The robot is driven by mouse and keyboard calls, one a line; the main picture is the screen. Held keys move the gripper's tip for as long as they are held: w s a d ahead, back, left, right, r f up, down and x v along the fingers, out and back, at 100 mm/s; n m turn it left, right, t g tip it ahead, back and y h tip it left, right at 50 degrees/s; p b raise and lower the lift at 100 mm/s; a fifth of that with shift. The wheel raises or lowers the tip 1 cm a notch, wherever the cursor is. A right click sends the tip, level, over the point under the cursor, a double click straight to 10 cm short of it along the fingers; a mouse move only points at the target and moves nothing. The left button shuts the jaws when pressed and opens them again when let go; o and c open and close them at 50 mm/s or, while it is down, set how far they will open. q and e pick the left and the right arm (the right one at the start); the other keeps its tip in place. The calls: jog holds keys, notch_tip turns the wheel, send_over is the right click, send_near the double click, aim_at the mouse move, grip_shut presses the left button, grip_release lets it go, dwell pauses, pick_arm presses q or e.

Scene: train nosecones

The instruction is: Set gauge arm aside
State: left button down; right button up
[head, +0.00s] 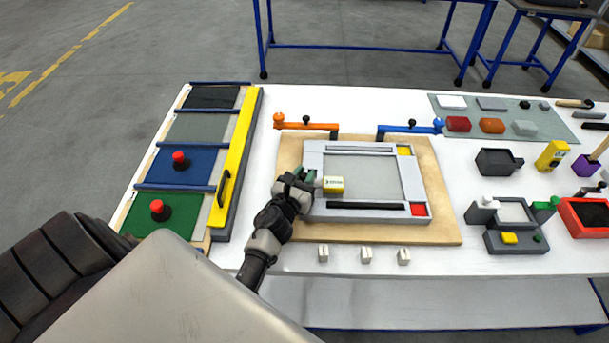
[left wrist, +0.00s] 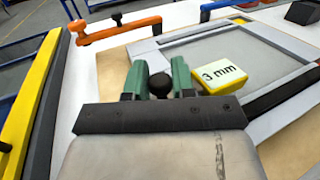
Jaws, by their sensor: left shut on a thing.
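A yellow gauge block with a white label (head: 334,185) is at the left part of the grey frame (head: 313,163) on the wooden board. In the left wrist view the label on the yellow block (left wrist: 222,76) reads "3 mm". My left gripper (head: 306,179) is at the frame's left side, just left of the block. In the left wrist view, its green fingers (left wrist: 160,80) are shut on a black ball knob (left wrist: 160,85) beside the yellow block. The rest of the gauge arm is hidden by the gripper, and I cannot tell whether it touches the frame.
An orange arm (head: 302,126) and a blue arm (head: 409,128) stand at the board's back edge. A panel rack with a yellow bar (head: 238,150) is left. Several small pale blocks (head: 365,255) lie in front. Tools and a grey mat (head: 555,122) fill the right side.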

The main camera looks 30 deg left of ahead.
pick_arm(q)
jog(key=shift+s+m+h, duration=0.1)
jog(key=shift+m+h, duration=0.2)
jog(key=h, duration=0.1)
jog(key=m+h, duration=0.1)
jog(key=shift+s+d+f+m+h, duration=0.2)
jog(key=shift+s+m+h, duration=0.1)
jog(key=shift+s+h, duration=0.1)
jog(key=m+h, duration=0.1)
jog(key=h+b, duration=0.1)
jog(key=shift+s+m+h, duration=0.4)
jog(key=s+m+g+h+b, duration=0.1)
jog(key=m+h+b, duration=0.1)
jog(key=b, duration=0.1)
jog(key=m+g+h+b, duration=0.1)
jog(key=h+b, duration=0.2)
jog(key=s+m+g+h+b, duration=0.1)
jog(key=m+g+h+b, duration=0.1)
jog(key=h+b, duration=0.1)
jog(key=shift+s+d+f+m, duration=0.1)
jog(key=shift+s+f+m, duration=0.05)
jog(key=shift+s+m, duration=0.2)
jog(key=shift+s+r+m+g+h+b, duration=0.25)
jog(key=shift+m+g+h+b, duration=0.2)
jog(key=shift+h+b, duration=0.15)
jog(key=c, duration=1)
grip_release()
